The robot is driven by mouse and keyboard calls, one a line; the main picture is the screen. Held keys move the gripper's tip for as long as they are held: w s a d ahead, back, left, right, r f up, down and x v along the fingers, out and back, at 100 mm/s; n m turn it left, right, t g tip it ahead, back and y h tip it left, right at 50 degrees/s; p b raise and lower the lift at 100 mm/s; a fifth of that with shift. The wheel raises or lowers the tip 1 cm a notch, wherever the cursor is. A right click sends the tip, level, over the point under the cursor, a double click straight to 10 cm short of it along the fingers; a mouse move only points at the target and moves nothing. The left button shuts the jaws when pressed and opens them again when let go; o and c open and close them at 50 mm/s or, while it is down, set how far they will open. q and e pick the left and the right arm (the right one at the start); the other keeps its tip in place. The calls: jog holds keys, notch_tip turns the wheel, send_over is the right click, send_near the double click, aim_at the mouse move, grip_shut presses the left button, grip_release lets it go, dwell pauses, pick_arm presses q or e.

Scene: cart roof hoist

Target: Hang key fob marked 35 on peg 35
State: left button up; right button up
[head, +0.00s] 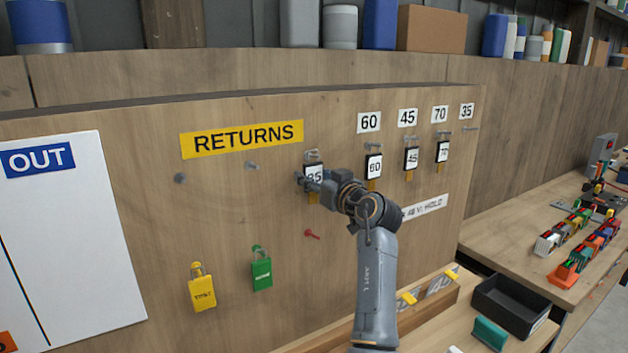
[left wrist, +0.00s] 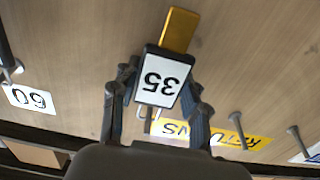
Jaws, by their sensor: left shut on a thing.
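The key fob marked 35 (head: 314,175) has a white face, a black frame and a yellow tab. My left gripper (head: 308,181) is shut on it at the RETURNS row. In the left wrist view the fob (left wrist: 162,80) appears upside down between the two fingers (left wrist: 158,92). A peg is close by its ring; I cannot tell whether the ring is still on it. Peg 35 (head: 470,128) is bare, at the far right under the label 35 (head: 467,111). My right gripper is not in view.
Fobs 60 (head: 374,163), 45 (head: 411,157) and 70 (head: 443,151) hang between the held fob and peg 35. Two bare pegs (head: 251,165) are to the left. A yellow padlock (head: 202,291) and a green padlock (head: 262,273) hang lower.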

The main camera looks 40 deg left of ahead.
aim_at(315, 172)
pick_arm(q)
jog(key=shift+d, duration=0.1)
dwell(0.3)
jog(key=shift+s+d+r, duration=0.15)
jog(key=shift+d+r, duration=0.05)
jog(key=shift+d, duration=0.4)
jog(key=shift+s+d+r+b, duration=0.15)
jog(key=shift+d+b, duration=0.05)
jog(key=shift+d, duration=0.35)
jog(key=shift+s+d+r+b, duration=0.15)
jog(key=shift+s+d, duration=0.05)
jog(key=shift+d, duration=0.3)
jog(key=shift+s+d+r+b, duration=0.15)
jog(key=shift+d+b, duration=0.05)
jog(key=shift+d, duration=0.35)
jog(key=shift+d, duration=0.1)
jog(key=shift+s+d+f+b, duration=0.2)
jog(key=shift+d+b, duration=0.2)
jog(key=shift+d, duration=0.15)
jog(key=v, duration=0.1)
jog(key=b+v, duration=0.1)
jog(key=v, duration=0.1)
jog(key=shift+s+d+r, duration=0.1)
jog(key=shift+d+r, duration=0.1)
jog(key=shift+d, duration=0.1)
